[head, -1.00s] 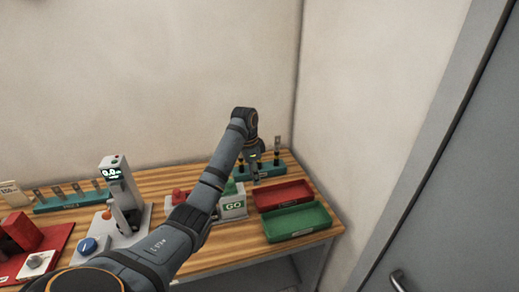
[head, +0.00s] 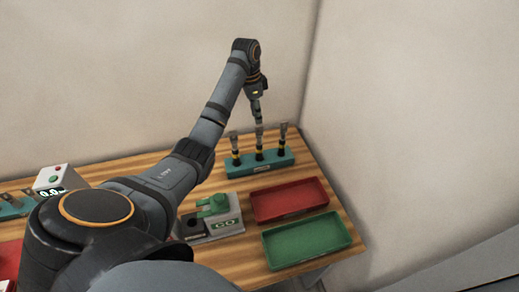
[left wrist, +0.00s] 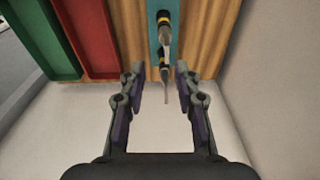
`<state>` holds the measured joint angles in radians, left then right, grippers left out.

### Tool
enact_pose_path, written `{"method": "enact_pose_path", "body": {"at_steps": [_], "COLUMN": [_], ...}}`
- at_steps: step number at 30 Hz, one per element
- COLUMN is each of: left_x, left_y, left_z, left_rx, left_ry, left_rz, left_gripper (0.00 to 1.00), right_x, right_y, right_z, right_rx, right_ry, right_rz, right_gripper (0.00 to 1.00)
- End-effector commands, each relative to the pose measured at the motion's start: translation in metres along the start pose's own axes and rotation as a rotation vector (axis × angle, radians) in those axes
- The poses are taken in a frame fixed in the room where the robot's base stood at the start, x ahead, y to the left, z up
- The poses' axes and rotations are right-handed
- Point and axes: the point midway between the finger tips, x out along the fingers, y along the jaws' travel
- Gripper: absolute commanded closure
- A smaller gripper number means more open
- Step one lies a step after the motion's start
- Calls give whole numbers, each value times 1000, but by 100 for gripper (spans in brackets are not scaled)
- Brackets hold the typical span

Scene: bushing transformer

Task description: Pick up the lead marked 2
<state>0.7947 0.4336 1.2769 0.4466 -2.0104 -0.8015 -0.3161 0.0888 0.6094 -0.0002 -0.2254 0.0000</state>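A teal rack (head: 274,162) holds three upright leads near the back right of the table. They are a left lead (head: 234,148), a middle lead (head: 259,146) and a right lead (head: 283,137), with black and yellow bands and grey tips. I cannot read a number on any. My left gripper (head: 257,113) points down just above the middle lead. In the left wrist view my left gripper (left wrist: 160,70) is open and empty. The teal rack (left wrist: 154,50) lies beyond it, with the leads in a line between and beyond the fingers. My right gripper is not in view.
A red tray (head: 290,200) and a green tray (head: 306,241) lie in front of the rack. A grey box marked GO (head: 225,222) with a green top stands to their left. Another teal rack (head: 12,209) is at the far left. The wall is close behind.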

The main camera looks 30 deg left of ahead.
Motion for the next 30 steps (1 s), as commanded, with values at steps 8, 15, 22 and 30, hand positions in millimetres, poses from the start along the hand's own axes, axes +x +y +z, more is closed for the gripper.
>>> {"method": "enact_pose_path", "body": {"at_steps": [8,15,22,30], "left_x": [43,58,94,98], "left_y": [0,1,0,0], "left_z": [0,1,1,1], "left_rx": [0,0,0,0], "left_ry": [-1,-4,-1,-1], "left_rz": [2,6,2,0], "left_gripper": [68,68,68,73], "right_x": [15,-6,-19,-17], "right_y": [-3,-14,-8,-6], "right_z": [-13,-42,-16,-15], "right_rx": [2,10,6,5], "right_ry": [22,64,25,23], "right_rz": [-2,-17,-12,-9], "right_gripper": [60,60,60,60]}}
